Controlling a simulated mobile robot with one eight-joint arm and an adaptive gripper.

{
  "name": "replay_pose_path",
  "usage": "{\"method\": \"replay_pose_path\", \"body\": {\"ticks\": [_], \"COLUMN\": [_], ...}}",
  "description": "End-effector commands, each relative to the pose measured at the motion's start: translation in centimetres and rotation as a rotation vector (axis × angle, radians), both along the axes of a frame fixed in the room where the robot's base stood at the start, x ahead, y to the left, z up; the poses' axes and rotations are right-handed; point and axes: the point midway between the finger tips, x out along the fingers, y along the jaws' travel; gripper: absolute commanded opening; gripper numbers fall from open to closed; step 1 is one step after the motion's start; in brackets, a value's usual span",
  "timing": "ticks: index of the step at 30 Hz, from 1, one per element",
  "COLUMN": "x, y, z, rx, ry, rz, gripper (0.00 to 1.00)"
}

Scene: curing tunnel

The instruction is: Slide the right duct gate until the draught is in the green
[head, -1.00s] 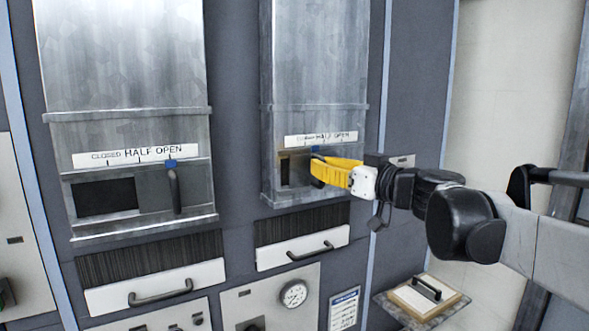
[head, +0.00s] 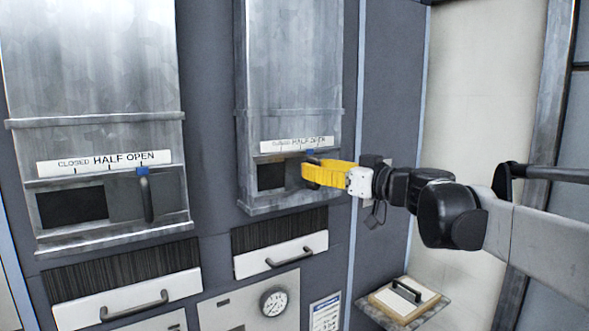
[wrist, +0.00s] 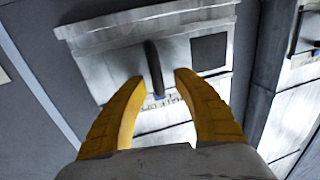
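The right duct (head: 290,70) has a sliding gate with a dark opening (head: 271,176) on its left part. A blue pointer (head: 311,152) sits under the right part of its CLOSED / HALF / OPEN scale (head: 296,144). My gripper (head: 306,172) is in front of the gate and hides most of the handle in the head view. In the wrist view, the dark handle (wrist: 154,68) stands between my two yellow fingertips (wrist: 158,77), with a gap on each side. The fingers are open. The round gauge (head: 273,301) is below the duct; its colours and reading are too small to tell.
The left duct (head: 90,70) has a like gate with its own handle (head: 146,198) and scale. White drawers with bar handles (head: 282,255) lie below the ducts. A small shelf with a handled board (head: 405,297) stands at lower right. The space before the panel looks clear.

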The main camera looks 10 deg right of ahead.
Motion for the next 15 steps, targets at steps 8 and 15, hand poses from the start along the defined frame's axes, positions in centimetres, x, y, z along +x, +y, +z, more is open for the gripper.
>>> {"method": "replay_pose_path", "body": {"ticks": [8, 15], "x": [-4.0, -8.0], "y": [-3.0, -5.8], "z": [0.0, 0.0], "rx": [0.000, 0.000], "ry": [0.000, 0.000], "rz": [-0.006, -0.003], "gripper": [0.35, 0.35]}}
